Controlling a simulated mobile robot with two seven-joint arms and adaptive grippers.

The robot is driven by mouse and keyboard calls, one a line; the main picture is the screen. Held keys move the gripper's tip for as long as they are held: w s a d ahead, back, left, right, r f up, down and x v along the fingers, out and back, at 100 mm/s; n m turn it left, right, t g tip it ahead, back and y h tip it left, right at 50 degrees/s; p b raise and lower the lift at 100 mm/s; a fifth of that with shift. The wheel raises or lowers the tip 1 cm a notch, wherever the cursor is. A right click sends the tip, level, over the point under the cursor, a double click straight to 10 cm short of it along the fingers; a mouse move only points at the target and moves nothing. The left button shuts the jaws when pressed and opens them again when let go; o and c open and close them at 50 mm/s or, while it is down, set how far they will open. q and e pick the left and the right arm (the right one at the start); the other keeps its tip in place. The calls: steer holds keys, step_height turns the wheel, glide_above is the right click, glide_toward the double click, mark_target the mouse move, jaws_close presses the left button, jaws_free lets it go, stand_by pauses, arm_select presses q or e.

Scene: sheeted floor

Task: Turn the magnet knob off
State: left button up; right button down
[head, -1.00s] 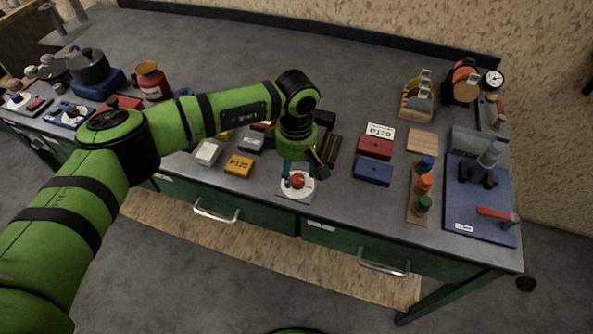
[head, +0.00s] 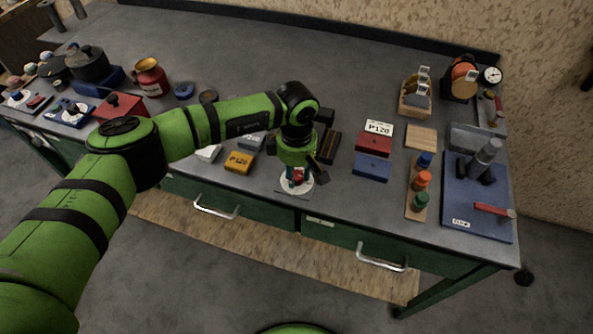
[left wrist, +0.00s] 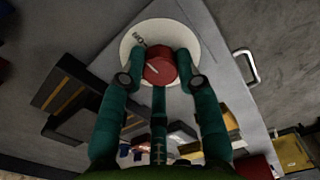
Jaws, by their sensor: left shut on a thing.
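A round red knob (left wrist: 160,66) with a white line sits on a white dial disc (left wrist: 142,32) with small dark lettering that I cannot read for certain. In the left wrist view, the teal fingers of my left gripper (left wrist: 160,73) are on both sides of the knob, shut on it. In the head view, the disc (head: 286,186) lies at the front edge of the bench, and my left gripper (head: 297,176) comes down on it from above, partly hiding the red knob. My right gripper is not in view.
A yellow box (head: 239,162) stands left of the dial, and dark blocks (head: 328,146) stand behind it. Red (head: 374,142) and blue (head: 372,168) boxes lie to the right. Drawer handles (head: 216,211) stick out below the bench front.

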arm_select(q)
steer(key=shift+a+n+b, duration=0.2)
steer(key=shift+n+b, duration=0.15)
steer(key=shift+n, duration=0.05)
jaws_close()
steer(key=n+b, duration=0.3)
steer(key=b, duration=0.1)
steer(key=shift+w+f+n, duration=0.1)
steer(key=shift+f+n, duration=0.15)
steer(key=shift+n, duration=0.05)
steer(key=n+b, duration=0.3)
steer(key=n, duration=0.1)
steer(key=shift+n+b, duration=0.3)
steer(key=shift+b, duration=0.1)
steer(key=n+b, duration=0.3)
steer(key=n, duration=0.1)
steer(key=shift+b, duration=0.35)
steer(key=n+b, duration=0.2)
steer(key=n, duration=0.2)
steer(key=shift+s+n+b, duration=0.3)
steer(key=shift+b, duration=0.1)
steer(key=shift+d, duration=0.1)
steer(key=o, duration=1.1)
jaws_free()
steer(key=shift+s, duration=0.1)
steer(key=shift+r, duration=0.2)
